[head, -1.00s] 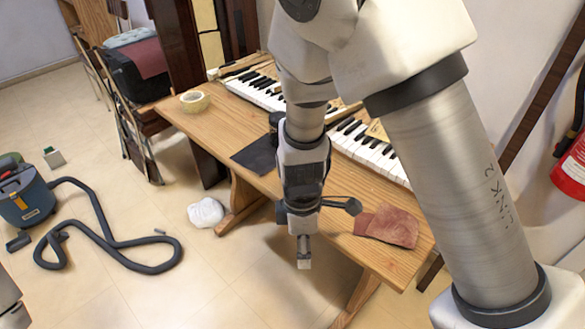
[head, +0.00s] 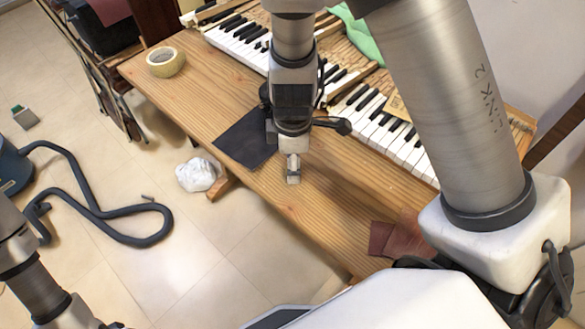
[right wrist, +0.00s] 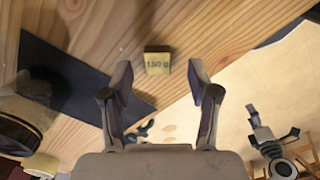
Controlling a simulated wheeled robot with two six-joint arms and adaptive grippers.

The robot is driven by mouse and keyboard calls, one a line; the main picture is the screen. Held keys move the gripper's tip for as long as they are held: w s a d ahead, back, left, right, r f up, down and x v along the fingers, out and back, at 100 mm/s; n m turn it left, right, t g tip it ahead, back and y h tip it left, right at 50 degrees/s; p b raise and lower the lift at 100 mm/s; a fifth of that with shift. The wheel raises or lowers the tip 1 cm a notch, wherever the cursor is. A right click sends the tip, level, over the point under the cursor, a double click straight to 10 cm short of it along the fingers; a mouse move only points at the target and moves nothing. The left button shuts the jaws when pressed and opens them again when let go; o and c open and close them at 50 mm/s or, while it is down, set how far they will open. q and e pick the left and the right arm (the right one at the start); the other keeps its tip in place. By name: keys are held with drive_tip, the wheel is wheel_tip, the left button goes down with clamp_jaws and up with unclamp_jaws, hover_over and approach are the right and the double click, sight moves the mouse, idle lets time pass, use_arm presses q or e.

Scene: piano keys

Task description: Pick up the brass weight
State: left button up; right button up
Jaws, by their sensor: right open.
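The brass weight (right wrist: 157,62), a small block marked "150 g", rests on the wooden table in the right wrist view. It lies ahead of my right gripper (right wrist: 160,80), between the lines of its two spread fingers and apart from them. That gripper is open and empty. In the head view my right gripper (head: 293,170) hangs over the front part of the table, seen edge-on, and I cannot make out the weight there. My left arm shows at the lower left of the head view. What looks like my left gripper (right wrist: 254,118) is small in the right wrist view, its jaws unclear.
A white crumpled bag (head: 198,174) and a vacuum hose (head: 95,215) lie on the floor.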

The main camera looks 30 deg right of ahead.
drive_tip(key=shift+w+d+f, duration=0.1)
drive_tip(key=shift+w+f, duration=0.05)
drive_tip(key=shift+f, duration=0.45)
drive_tip(key=shift+w+f, duration=0.15)
drive_tip(key=shift+f, duration=0.45)
drive_tip(key=shift+s+r, duration=0.15)
clamp_jaws()
drive_tip(key=shift+r, duration=0.1)
